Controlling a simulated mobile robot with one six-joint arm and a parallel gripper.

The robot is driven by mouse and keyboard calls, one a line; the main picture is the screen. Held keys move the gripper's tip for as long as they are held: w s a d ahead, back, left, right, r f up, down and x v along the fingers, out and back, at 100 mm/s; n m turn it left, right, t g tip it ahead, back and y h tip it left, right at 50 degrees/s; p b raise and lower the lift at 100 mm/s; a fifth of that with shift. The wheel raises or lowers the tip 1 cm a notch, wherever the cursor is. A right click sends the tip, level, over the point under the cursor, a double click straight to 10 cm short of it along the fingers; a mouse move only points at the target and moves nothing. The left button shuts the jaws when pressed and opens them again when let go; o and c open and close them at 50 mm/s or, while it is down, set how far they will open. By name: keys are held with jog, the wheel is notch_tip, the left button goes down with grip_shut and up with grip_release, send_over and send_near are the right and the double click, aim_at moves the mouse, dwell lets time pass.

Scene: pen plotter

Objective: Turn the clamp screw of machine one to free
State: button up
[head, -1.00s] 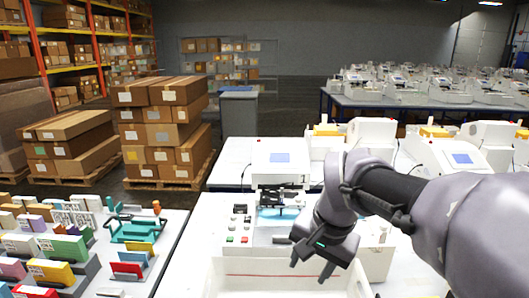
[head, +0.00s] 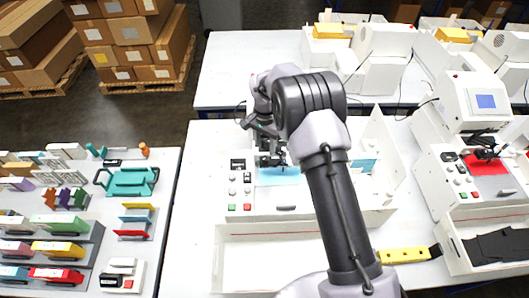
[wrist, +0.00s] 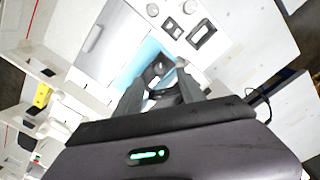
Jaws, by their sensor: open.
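Machine one (head: 262,208) is the white plotter in the middle of the head view, with a light blue sheet (head: 280,177) on its bed. The blue bed also shows in the wrist view (wrist: 138,62). My gripper (head: 266,146) is over its dark pen carriage, mostly covered by my arm. In the wrist view my gripper (wrist: 163,82) is open, its two dark fingers on either side of a dark round part (wrist: 158,68), which looks like the clamp screw. I cannot tell whether the fingers touch it, nor which way the screw is turned.
A control panel (head: 239,187) with buttons is left of the bed, and a white tray (head: 262,284) is in front. Another plotter with a red sheet (head: 487,165) stands to the right. A side table (head: 165,180) with coloured parts is at left.

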aim_at(265, 158)
notch_tip(265, 158, down, 5)
jog(key=shift+s+f, duration=0.1)
jog(key=shift+f, duration=0.1)
jog(key=shift+f+p, duration=0.3)
jog(key=shift+f, duration=0.4)
jog(key=shift+c, duration=0.2)
grip_shut()
